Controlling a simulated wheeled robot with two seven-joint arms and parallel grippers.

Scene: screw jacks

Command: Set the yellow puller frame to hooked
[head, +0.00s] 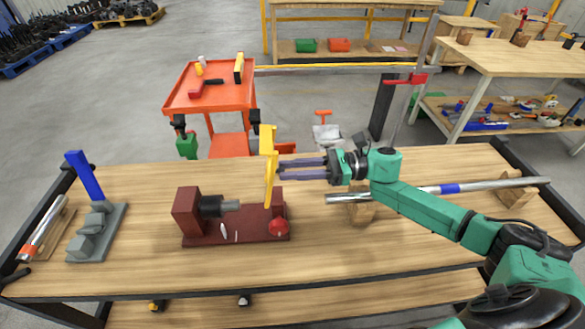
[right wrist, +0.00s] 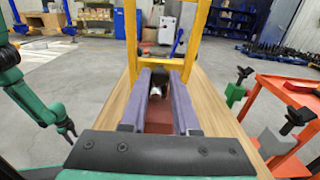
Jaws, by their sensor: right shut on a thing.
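The yellow puller frame (head: 269,165) is upright above the right end of the dark red base (head: 235,228). In the right wrist view the frame (right wrist: 196,35) has two side bars and a crossbar at the fingertips. My right gripper (head: 283,168) comes from the right and is shut on the frame. Its purple fingers (right wrist: 163,75) stand apart with the crossbar at their ends. The base carries a dark red block (head: 186,210) with a dark hub and grey shaft (head: 230,205) pointing right. The shaft end (right wrist: 155,91) shows between my fingers.
A blue lever on a grey stepped block (head: 95,220) and a silver cylinder (head: 45,228) stand at the left. A long metal bar (head: 420,192) lies on wooden supports at the right. An orange cart (head: 212,95) stands behind. The front tabletop is clear.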

